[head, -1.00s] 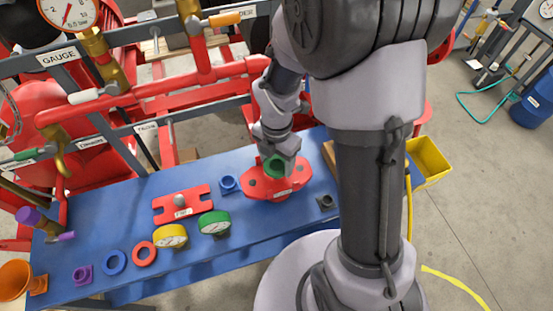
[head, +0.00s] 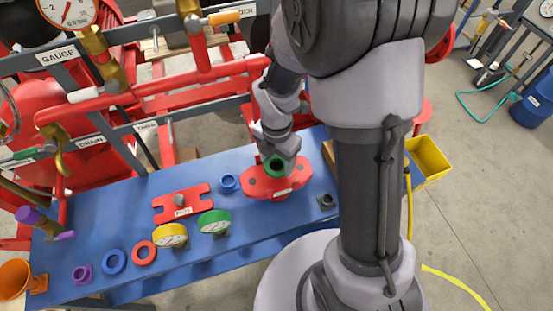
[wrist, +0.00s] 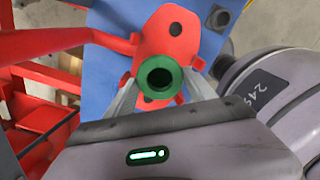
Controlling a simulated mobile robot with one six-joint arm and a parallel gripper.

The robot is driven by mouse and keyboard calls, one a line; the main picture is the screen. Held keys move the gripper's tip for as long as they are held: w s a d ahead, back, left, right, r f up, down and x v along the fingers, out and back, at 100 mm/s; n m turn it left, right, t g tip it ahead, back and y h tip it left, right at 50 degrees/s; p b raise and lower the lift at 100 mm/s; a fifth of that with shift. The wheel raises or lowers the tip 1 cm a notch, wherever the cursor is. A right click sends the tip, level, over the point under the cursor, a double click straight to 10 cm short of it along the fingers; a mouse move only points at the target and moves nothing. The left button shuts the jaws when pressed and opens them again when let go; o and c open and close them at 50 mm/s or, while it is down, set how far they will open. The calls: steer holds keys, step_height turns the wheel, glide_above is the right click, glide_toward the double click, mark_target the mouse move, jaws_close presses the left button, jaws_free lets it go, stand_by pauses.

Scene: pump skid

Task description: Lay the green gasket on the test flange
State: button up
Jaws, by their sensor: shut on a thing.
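The green gasket (head: 275,164) is a ring held in my gripper (head: 277,158), over the red test flange (head: 258,186). In the wrist view the green gasket (wrist: 149,85) sits between the two fingertips of my gripper (wrist: 158,84), with a dark opening in its middle. The red test flange (wrist: 150,38) shows behind it. I cannot tell whether the gasket touches the flange. The near part of the flange is hidden by the gasket and fingers.
Red pipework (head: 90,105) stands behind. A yellow bin (head: 430,165) is at right.

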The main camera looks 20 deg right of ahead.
steer(key=shift+f+b, duration=1.45)
steer(key=shift+f, duration=0.55)
steer(key=o, duration=1.4)
steer(key=shift+o, duration=0.2)
step_height(320, 180, up, 18)
steer(key=f+p, duration=0.1)
steer(key=p, duration=0.5)
steer(key=s+a+m+t+y+b, duration=0.1)
steer(key=s+m+b, duration=0.5)
steer(key=m, duration=0.8)
steer(key=s+a+r+m+t+y+b, duration=0.1)
steer(key=s+a+m+t+b, duration=0.2)
steer(key=m, duration=1.2)
steer(key=s+t+b, duration=0.1)
steer(key=s+b, duration=0.2)
steer(key=shift+s+t, duration=0.4)
